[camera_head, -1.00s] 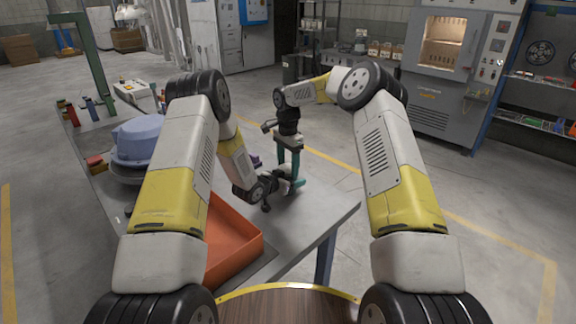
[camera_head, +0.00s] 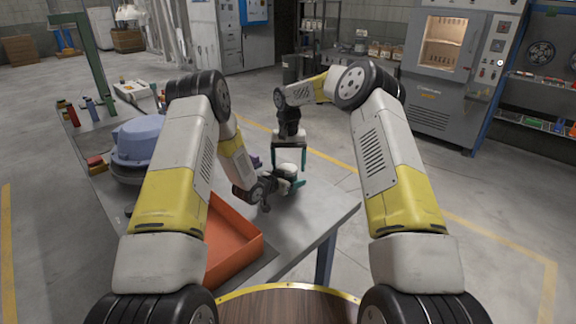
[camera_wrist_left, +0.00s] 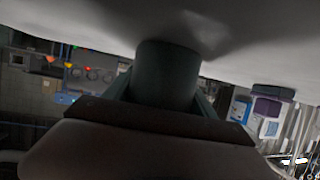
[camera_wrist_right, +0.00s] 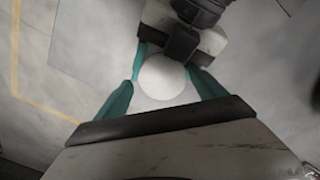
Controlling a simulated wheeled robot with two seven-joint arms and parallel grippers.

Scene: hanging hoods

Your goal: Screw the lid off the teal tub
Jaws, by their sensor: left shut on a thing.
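The teal tub shows as a dark teal cylinder (camera_wrist_left: 166,75) in the left wrist view, between the fingers of my left gripper (camera_wrist_left: 160,95). In the head view the left gripper (camera_head: 272,186) is shut on it from the left, low over the table's right part, and hides much of it. The pale round lid (camera_wrist_right: 162,77) shows from above in the right wrist view; it also shows in the head view (camera_head: 287,169). My right gripper (camera_wrist_right: 166,62) points down over the lid, with its teal fingers spread on either side. Contact with the lid is unclear.
An orange tray (camera_head: 232,236) stands on the grey table (camera_head: 318,208) nearer to me. A blue-grey domed hood (camera_head: 138,137) lies at the left, with small coloured items behind it. The table's right corner is bare.

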